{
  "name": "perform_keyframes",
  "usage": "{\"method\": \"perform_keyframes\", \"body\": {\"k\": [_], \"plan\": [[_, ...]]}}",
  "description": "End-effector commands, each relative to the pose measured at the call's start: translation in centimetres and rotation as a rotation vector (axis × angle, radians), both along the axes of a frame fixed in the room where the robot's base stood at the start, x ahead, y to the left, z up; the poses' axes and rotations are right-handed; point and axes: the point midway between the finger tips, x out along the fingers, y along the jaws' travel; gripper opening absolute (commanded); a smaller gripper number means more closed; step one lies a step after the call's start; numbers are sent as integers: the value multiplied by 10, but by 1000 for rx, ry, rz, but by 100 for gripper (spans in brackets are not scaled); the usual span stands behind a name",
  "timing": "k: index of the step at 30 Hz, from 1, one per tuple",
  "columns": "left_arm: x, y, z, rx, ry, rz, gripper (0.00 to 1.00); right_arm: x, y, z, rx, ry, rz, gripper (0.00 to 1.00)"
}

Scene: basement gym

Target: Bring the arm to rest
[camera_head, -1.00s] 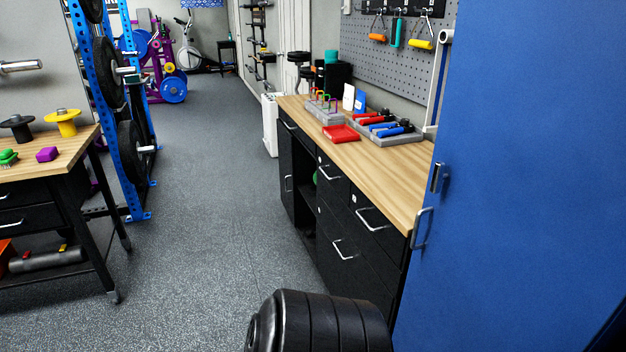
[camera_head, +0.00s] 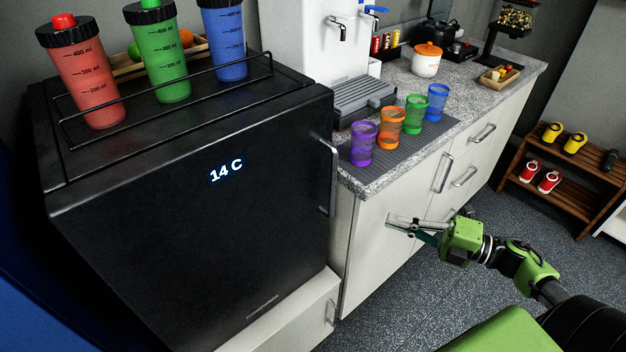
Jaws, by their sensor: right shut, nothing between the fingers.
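My right gripper (camera_head: 390,219) comes in from the lower right on a green and black arm. Its fingers are shut with nothing between them, and they point left in front of the white cabinet doors below the counter. It looks apart from the cabinet, but the exact gap is hard to tell. My left gripper is not in view.
A black fridge (camera_head: 200,190) showing 14 C stands at left, with red, green and blue shaker bottles on top. Several coloured cups stand on a mat on the granite counter (camera_head: 376,184). A wooden shoe rack (camera_head: 545,199) stands at right. Speckled floor between is clear.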

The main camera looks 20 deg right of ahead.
Motion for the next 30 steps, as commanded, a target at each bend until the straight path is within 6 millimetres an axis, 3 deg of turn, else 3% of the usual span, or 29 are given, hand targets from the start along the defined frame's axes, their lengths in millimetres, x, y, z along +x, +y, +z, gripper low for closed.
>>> {"method": "perform_keyframes", "body": {"k": [10,14,17,21,23,26,30], "plan": [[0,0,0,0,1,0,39,-8,-8,0,2,1,-4,0],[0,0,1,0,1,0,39,-3,-21,-23,57,55,-92,0],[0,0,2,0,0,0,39,2,-44,-70,159,163,-253,0],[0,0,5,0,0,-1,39,-11,-71,-171,332,384,-533,0],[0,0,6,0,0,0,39,-23,-75,-215,398,481,-638,0],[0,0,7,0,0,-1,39,-52,-70,-286,492,645,-800,0],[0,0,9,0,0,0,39,-106,-43,-376,591,877,-997,0]]}}
